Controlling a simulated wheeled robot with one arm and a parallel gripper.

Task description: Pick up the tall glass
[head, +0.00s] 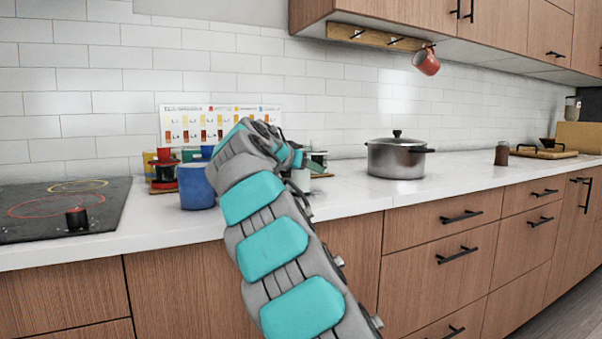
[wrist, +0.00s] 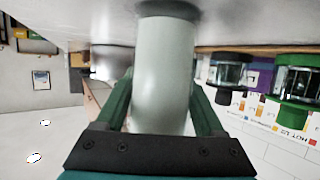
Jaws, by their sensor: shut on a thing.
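The tall glass (wrist: 163,70) is a plain pale grey-green cylinder in the middle of the wrist view, which is upside down. My gripper (wrist: 162,100) has one dark green finger on each side of it and is shut on it. The end of the glass at the top of the wrist view is close to the white counter; I cannot tell whether it touches. In the head view my arm hides most of the gripper, and a small pale part of the glass (head: 300,178) shows just right of the arm.
A blue mug (head: 196,187) stands left of my arm, near the black cooktop (head: 60,205). Jars with green and dark lids (wrist: 300,77) stand beside the glass. A steel pot (head: 396,160) is to the right. The counter (head: 450,185) is clear in front of the pot.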

